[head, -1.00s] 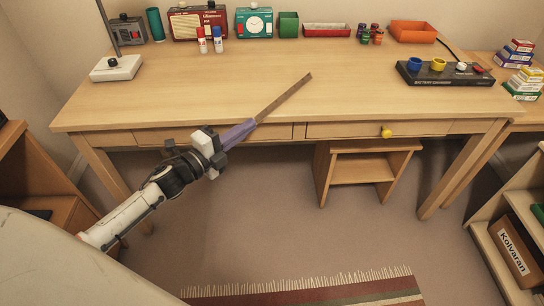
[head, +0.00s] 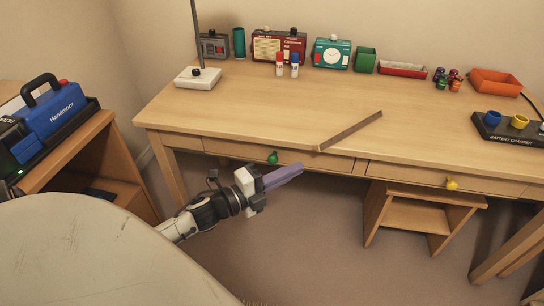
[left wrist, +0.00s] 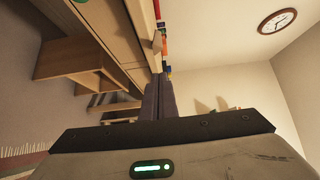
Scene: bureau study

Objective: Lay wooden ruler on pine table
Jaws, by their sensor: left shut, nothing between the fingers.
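The wooden ruler (head: 350,131) lies flat and slantwise on the pine table (head: 220,112). Its near end is at the table's front edge and its far end points to the back right. My left gripper (head: 300,168) is in front of the table, just below and apart from the ruler's near end. Its purple-grey fingers are shut with nothing between them. The fingers also show in the left wrist view (left wrist: 160,98), closed together. My right gripper is not in view.
Two small bottles stand before the red radio (head: 278,47). A battery charger (head: 510,128) is at the right. A stool (head: 418,215) stands underneath.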

